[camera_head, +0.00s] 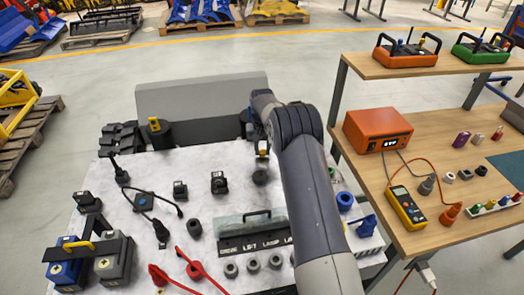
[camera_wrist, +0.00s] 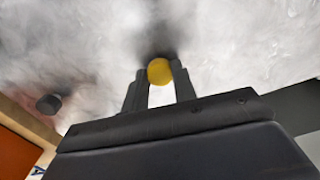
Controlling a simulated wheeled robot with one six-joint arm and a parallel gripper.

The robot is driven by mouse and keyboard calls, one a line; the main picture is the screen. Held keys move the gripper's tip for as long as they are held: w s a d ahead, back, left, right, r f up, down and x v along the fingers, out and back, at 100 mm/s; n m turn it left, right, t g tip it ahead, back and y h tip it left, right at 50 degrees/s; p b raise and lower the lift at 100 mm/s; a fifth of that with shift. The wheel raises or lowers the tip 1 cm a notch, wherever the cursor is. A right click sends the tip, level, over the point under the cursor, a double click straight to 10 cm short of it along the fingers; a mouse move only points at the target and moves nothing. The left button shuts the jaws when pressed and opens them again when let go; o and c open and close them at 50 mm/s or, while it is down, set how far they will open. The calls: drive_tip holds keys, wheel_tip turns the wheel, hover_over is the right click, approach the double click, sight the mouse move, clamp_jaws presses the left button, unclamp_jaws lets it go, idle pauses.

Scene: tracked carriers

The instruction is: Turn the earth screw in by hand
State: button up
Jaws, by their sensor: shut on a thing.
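My gripper (camera_wrist: 160,88) is shut on a small round yellow knob, the head of the earth screw (camera_wrist: 159,71), which sits between the two dark fingertips. The pale mottled surface lies just beyond it in the wrist view, with a dark shadow around the tips. In the head view my gripper (camera_head: 262,157) points down at the back right of the pale panel (camera_head: 200,200), beside my grey arm. The screw's shank and its hole are hidden, so I cannot tell how deep it sits.
Black fittings and cables stand on the panel's left, with a black-handled plate (camera_head: 257,225) at its front. A wooden bench (camera_head: 440,130) on the right holds an orange box (camera_head: 377,128) and a yellow meter (camera_head: 407,207). A grey block (camera_head: 203,95) stands behind the panel.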

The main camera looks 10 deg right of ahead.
drive_tip(key=m, duration=0.4)
drive_tip(key=shift+m, duration=0.3)
drive_tip(key=m, duration=0.5)
drive_tip(key=shift+r, duration=0.1)
drive_tip(key=o, duration=0.8)
